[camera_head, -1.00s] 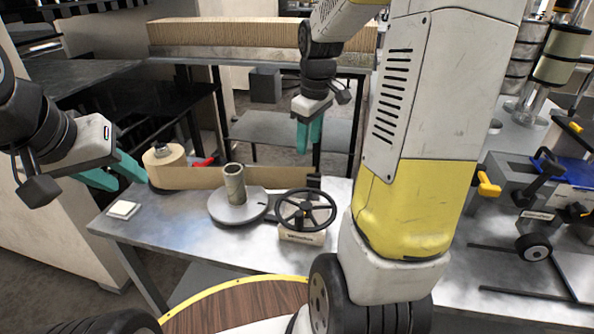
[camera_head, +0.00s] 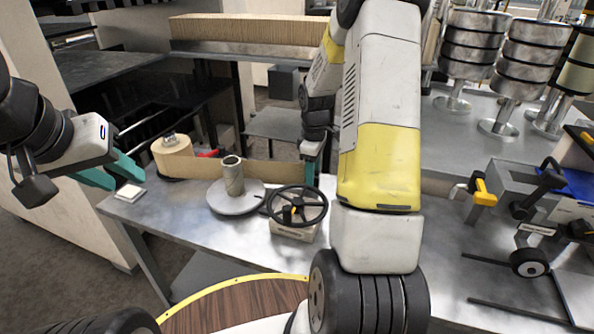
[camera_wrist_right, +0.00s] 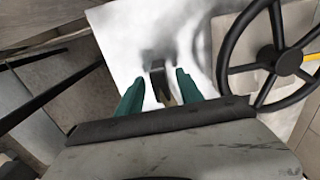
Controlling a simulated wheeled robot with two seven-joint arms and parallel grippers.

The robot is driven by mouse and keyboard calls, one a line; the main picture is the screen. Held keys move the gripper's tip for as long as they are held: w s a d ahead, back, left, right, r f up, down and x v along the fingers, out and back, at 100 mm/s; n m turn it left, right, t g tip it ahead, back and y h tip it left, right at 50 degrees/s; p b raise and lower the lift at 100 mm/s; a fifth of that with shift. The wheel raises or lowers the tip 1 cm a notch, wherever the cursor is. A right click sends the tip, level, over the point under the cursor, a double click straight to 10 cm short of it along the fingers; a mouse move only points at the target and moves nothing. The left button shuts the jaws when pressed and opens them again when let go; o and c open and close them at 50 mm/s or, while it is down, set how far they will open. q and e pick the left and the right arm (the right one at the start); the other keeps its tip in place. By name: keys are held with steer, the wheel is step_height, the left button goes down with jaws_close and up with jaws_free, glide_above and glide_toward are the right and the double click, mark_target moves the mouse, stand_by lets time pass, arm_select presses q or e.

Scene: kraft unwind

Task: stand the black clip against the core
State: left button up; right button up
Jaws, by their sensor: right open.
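The core (camera_head: 233,177) is a grey-brown tube standing upright on a round grey disc (camera_head: 222,204). A kraft strip (camera_head: 275,172) runs behind it from the tan paper roll (camera_head: 173,158) toward my right gripper (camera_head: 309,170). In the right wrist view, the black clip (camera_wrist_right: 157,75) is between the two green fingers of my right gripper (camera_wrist_right: 158,92), with gaps on both sides. The gripper is open around it. In the head view the clip is mostly hidden by the gripper and handwheel. My left gripper (camera_head: 118,178) is open and empty at the table's left.
A black handwheel (camera_head: 297,206) stands close in front of my right gripper; it also shows in the wrist view (camera_wrist_right: 275,55). A white pad (camera_head: 129,192) lies at the table's left corner. Yellow-handled fixtures (camera_head: 484,190) stand on the right.

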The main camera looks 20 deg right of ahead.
steer(key=shift+f, duration=0.45)
steer(key=shift+c, duration=0.2)
jaws_close()
steer(key=shift+r, duration=0.1)
